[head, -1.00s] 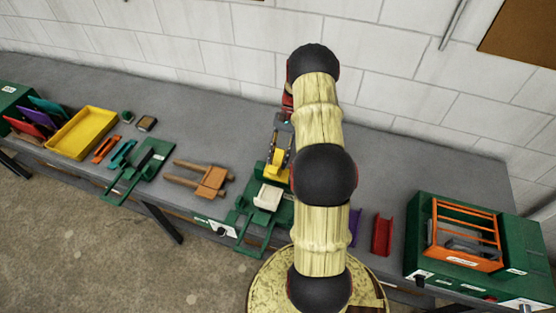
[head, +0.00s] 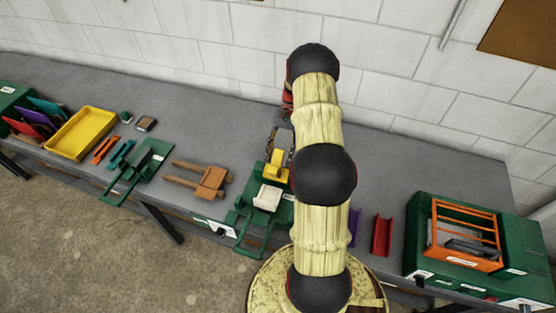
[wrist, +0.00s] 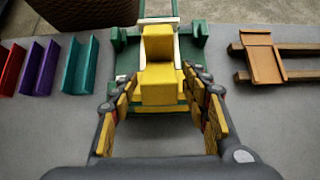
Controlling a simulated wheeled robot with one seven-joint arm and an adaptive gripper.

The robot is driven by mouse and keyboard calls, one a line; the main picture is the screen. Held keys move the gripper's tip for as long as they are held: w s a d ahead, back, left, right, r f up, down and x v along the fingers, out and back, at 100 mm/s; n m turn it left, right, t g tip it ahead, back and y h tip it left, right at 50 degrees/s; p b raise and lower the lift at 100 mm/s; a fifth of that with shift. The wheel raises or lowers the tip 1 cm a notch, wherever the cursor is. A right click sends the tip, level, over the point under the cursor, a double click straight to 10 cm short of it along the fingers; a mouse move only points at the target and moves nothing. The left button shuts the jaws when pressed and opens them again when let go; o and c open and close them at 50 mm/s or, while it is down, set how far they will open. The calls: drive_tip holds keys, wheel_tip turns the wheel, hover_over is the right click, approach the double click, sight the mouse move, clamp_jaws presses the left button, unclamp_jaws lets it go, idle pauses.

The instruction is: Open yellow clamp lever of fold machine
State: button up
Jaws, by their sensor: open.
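The fold machine is a green metal frame with a pale plate and a front bar, near the middle of the bench in the head view (head: 247,215). Its yellow clamp lever (head: 278,172) stands at the machine's back, partly behind my arm. In the wrist view the lever (wrist: 158,85) is a yellow block standing over the green fold machine (wrist: 190,48). My gripper (wrist: 160,92) is open, with one finger on each side of the lever's near end. Gaps show between fingers and lever, so I see no clear grip. In the head view my gripper (head: 279,145) is just behind the lever.
A brown wooden fixture (head: 211,182) lies left of the machine. Purple (head: 354,226) and red (head: 382,235) channels lie to the right, before a green machine with an orange cage (head: 463,234). A yellow tray (head: 82,133) is far left. The wall stands close behind the bench.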

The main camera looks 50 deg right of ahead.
drive_tip(key=v, duration=1)
drive_tip(key=shift+d+r, duration=0.15)
drive_tip(key=shift+d, duration=0.2)
drive_tip(key=shift+w, duration=0.1)
drive_tip(key=shift+c, duration=0.3)
